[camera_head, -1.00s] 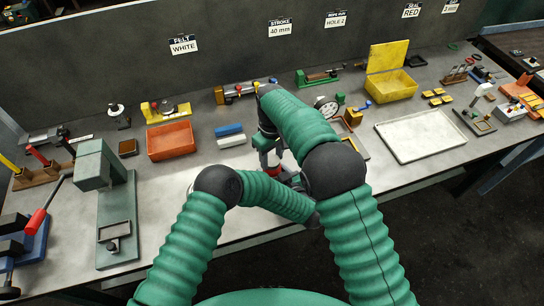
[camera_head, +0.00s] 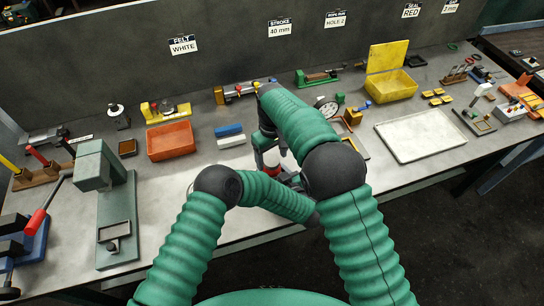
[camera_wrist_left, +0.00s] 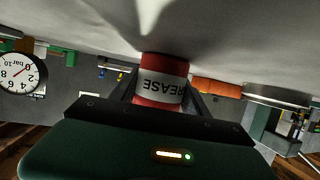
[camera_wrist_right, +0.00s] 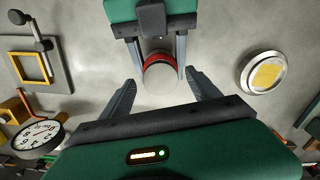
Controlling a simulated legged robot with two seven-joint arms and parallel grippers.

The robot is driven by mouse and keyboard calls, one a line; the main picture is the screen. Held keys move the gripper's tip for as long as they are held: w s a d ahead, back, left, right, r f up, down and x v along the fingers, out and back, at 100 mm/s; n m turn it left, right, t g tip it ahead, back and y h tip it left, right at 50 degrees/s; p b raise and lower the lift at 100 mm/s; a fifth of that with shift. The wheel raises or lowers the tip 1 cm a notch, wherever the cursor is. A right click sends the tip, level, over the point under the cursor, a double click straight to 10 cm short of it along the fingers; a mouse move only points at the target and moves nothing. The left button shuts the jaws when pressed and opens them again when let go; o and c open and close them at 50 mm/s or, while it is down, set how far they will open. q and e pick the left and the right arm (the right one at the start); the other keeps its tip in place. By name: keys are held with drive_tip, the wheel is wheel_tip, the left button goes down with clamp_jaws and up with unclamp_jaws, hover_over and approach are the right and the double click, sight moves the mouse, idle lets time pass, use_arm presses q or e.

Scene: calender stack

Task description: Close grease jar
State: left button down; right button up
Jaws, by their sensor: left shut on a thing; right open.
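The grease jar (camera_wrist_left: 161,82) is red with a white label and shows upside down in the left wrist view. My left gripper (camera_wrist_left: 161,90) is shut on its sides. In the right wrist view the jar's red side (camera_wrist_right: 158,58) shows between the left fingers, with a pale round top (camera_wrist_right: 162,80) facing the camera. I cannot tell whether this top is a seated lid. My right gripper (camera_wrist_right: 157,88) is open above the jar, its fingers apart on either side. In the head view my right gripper (camera_head: 265,150) is largely hidden by its own arm.
A round metal dish with a yellow middle (camera_wrist_right: 262,72) lies beside the jar. A dial gauge (camera_wrist_right: 37,137) and a framed plate (camera_wrist_right: 32,67) are on the other side. In the head view an orange tray (camera_head: 170,141) and blue and white blocks (camera_head: 229,134) lie behind the jar.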

wheel_tip(320, 180, up, 12)
drive_tip(key=shift+f, duration=0.25)
drive_tip(key=shift+w, duration=0.1)
use_arm(q)
drive_tip(key=shift+c, duration=2.2)
unclamp_jaws()
drive_tip(key=b+v, duration=0.1)
drive_tip(key=v, duration=1.6)
drive_tip(key=shift+f, duration=0.15)
use_arm(e)
drive_tip(key=shift+f, duration=0.7)
drive_tip(key=shift+f, duration=0.1)
